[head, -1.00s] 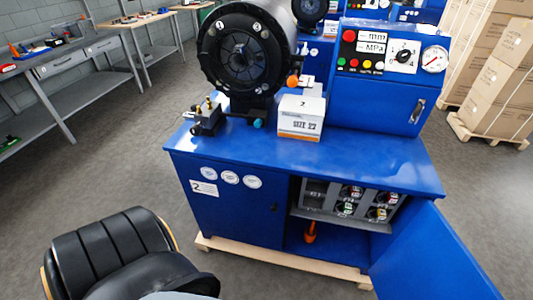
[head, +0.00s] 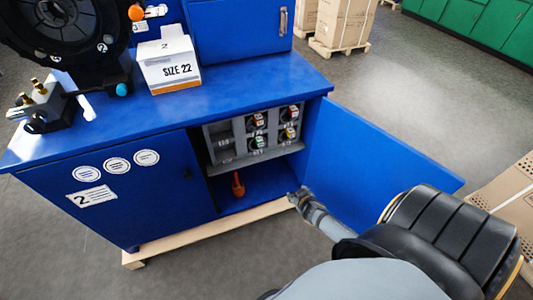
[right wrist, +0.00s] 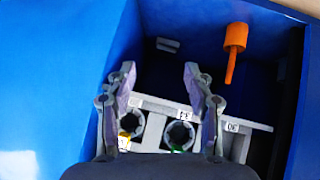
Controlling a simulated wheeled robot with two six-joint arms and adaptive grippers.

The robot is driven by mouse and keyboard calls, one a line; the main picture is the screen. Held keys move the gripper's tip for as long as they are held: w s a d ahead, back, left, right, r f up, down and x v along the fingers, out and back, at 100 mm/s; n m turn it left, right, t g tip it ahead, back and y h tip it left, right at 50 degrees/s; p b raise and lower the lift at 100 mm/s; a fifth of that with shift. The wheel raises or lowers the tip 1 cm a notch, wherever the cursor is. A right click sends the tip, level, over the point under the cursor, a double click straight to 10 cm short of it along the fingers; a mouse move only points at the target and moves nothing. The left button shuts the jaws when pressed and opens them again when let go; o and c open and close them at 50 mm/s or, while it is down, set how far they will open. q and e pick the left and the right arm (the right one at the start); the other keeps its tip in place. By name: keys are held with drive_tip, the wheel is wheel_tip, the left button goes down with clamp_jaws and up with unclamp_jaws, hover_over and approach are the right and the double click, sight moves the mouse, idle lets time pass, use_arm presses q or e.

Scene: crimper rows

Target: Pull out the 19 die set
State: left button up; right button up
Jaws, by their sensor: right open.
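The die rack (head: 238,126) sits inside the open cabinet. Its left column looks empty. The middle column holds a die set with red (head: 257,121) above one with green (head: 255,144). The right column holds one with red (head: 290,112) above one with yellow (head: 288,134). I cannot read which label says 19. My right gripper (head: 301,197) is at the cabinet opening, low beside the door. In the right wrist view its open, empty fingers (right wrist: 159,82) point into the cabinet, with the yellow-marked (right wrist: 131,121) and green-marked (right wrist: 179,133) dies between and below them. My left gripper is out of view.
The blue cabinet door (head: 370,160) stands open at the right of the opening. An orange-handled tool (head: 238,185) stands on the cabinet floor, also seen in the right wrist view (right wrist: 235,45). A SIZE 22 box (head: 170,62) sits on the bench top.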

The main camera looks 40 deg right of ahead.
drive_tip(key=w+a+r+t+b, duration=0.1)
drive_tip(key=w+r+t+b, duration=0.35)
drive_tip(key=w+r, duration=0.55)
drive_tip(key=m+t+b, duration=0.1)
drive_tip(key=t+b, duration=0.3)
approach(260, 123)
drive_tip(key=p+x, duration=0.1)
drive_tip(key=x, duration=0.5)
drive_tip(key=shift+r, duration=0.15)
drive_tip(key=x, duration=0.3)
drive_tip(key=shift+d, duration=0.1)
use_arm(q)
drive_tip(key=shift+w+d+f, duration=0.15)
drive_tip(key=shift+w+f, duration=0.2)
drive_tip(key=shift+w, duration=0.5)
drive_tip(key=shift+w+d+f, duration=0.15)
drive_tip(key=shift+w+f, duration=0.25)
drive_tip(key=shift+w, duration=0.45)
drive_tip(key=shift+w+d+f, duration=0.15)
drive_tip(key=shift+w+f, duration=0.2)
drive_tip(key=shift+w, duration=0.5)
use_arm(e)
drive_tip(key=shift+x, duration=0.85)
clamp_jaws()
